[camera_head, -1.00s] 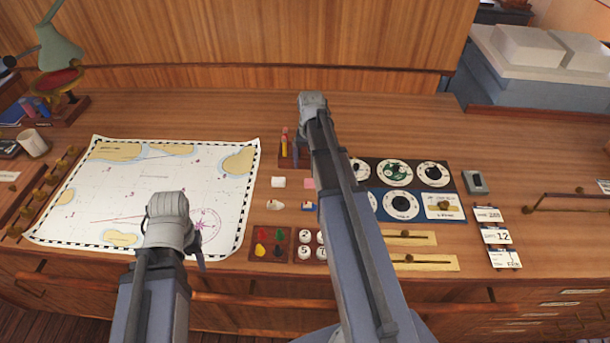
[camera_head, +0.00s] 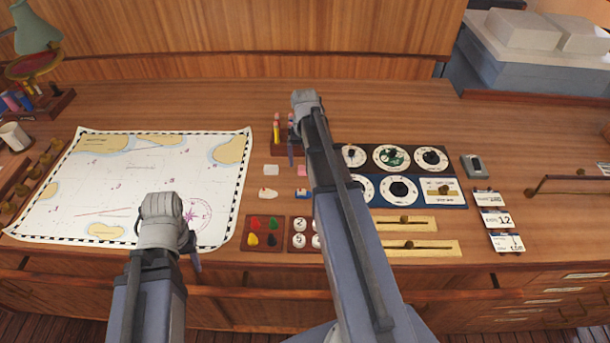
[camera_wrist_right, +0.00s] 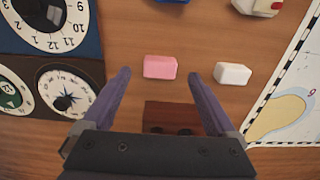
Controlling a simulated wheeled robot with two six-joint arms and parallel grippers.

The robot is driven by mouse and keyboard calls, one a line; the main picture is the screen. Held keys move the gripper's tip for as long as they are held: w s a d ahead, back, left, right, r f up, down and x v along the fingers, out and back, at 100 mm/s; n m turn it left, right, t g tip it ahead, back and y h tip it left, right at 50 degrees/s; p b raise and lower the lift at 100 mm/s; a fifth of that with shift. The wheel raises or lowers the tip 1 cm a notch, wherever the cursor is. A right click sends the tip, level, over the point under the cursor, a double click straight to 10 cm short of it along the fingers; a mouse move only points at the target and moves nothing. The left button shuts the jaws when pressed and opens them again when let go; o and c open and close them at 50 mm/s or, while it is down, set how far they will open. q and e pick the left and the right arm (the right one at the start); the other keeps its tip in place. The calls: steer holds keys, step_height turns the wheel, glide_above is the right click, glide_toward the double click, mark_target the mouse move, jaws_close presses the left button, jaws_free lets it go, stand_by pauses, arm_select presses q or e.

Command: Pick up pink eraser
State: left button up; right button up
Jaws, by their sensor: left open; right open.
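The pink eraser (camera_wrist_right: 160,67) lies flat on the wooden desk in the right wrist view, just beyond and between the open fingers of my right gripper (camera_wrist_right: 158,80). In the head view the pink eraser (camera_head: 302,171) shows as a small patch beside my right arm, partly hidden. My right gripper (camera_head: 291,150) hangs over the desk near it, its fingers mostly hidden by the wrist. The fingers hold nothing. My left gripper (camera_head: 195,262) is at the front edge of the desk by the chart, mostly hidden behind its wrist; no held object shows.
A white eraser (camera_wrist_right: 232,74) lies beside the pink one, near the right finger. A pencil holder (camera_head: 282,143) stands behind. Dial panels (camera_head: 395,160) lie right of my right arm, the chart (camera_head: 130,180) left.

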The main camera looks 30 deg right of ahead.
mark_target(305, 168)
step_height(305, 168, down, 3)
steer(key=shift+r+b, duration=0.15)
steer(key=shift+b, duration=0.65)
arm_select(q)
step_height(305, 168, down, 2)
steer(key=shift+f, duration=0.25)
arm_select(e)
steer(key=shift+r, duration=0.1)
steer(key=shift+c, duration=0.5)
steer(key=c, duration=1.3)
steer(key=shift+c, duration=0.2)
arm_select(q)
steer(key=shift+r, duration=0.1)
step_height(305, 168, up, 10)
steer(key=p, duration=1)
arm_select(e)
step_height(305, 168, up, 10)
